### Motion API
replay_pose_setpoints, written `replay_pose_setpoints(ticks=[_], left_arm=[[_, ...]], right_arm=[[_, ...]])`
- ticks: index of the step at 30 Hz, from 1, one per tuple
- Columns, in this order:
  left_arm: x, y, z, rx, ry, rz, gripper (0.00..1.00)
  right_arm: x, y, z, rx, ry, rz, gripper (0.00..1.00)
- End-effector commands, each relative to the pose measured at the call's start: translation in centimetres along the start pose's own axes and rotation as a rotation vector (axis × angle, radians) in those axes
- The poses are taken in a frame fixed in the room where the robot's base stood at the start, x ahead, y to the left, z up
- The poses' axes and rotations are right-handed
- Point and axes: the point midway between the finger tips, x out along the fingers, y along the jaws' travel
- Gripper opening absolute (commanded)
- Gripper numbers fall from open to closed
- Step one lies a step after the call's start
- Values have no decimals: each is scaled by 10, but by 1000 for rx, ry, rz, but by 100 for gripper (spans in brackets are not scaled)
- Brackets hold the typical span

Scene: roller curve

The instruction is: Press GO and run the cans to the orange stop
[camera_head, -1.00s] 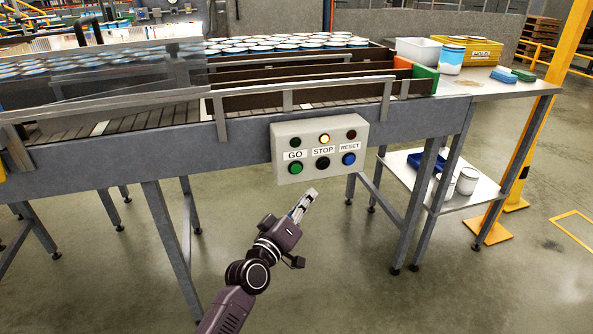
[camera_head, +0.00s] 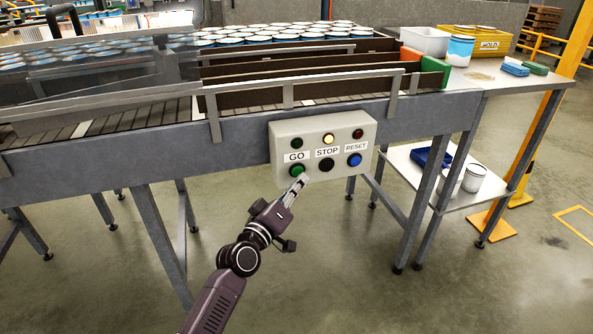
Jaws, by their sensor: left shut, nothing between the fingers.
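The control box (camera_head: 322,148) hangs on the front of the conveyor. Its green GO button (camera_head: 296,171) is at the lower left, the black STOP button (camera_head: 326,165) in the middle and the blue RESET button (camera_head: 354,160) at the right. The lamp above STOP (camera_head: 328,138) glows yellow. My left gripper (camera_head: 302,180) is shut and empty, its tip at the lower right edge of GO; I cannot tell whether it touches. Many white-and-blue cans (camera_head: 270,36) stand on the conveyor behind the rails. An orange block (camera_head: 410,54) is at the lane's right end. My right gripper is not in view.
A green block (camera_head: 434,72) stands beside the orange one. The side table holds a white bin (camera_head: 425,41), a can (camera_head: 460,50), a yellow HOLD bin (camera_head: 487,43) and blue and green pads. A lower shelf (camera_head: 470,190) holds a blue tray and cans. The floor in front is clear.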

Motion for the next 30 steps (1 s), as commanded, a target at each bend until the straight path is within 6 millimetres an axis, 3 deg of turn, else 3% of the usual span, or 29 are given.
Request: replay_pose_setpoints(ticks=[8, 30], left_arm=[[0, 0, 0, 0, 0, 1, 0], [0, 0, 0, 0, 0, 1, 0]], right_arm=[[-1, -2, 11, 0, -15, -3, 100], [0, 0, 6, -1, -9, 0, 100]])
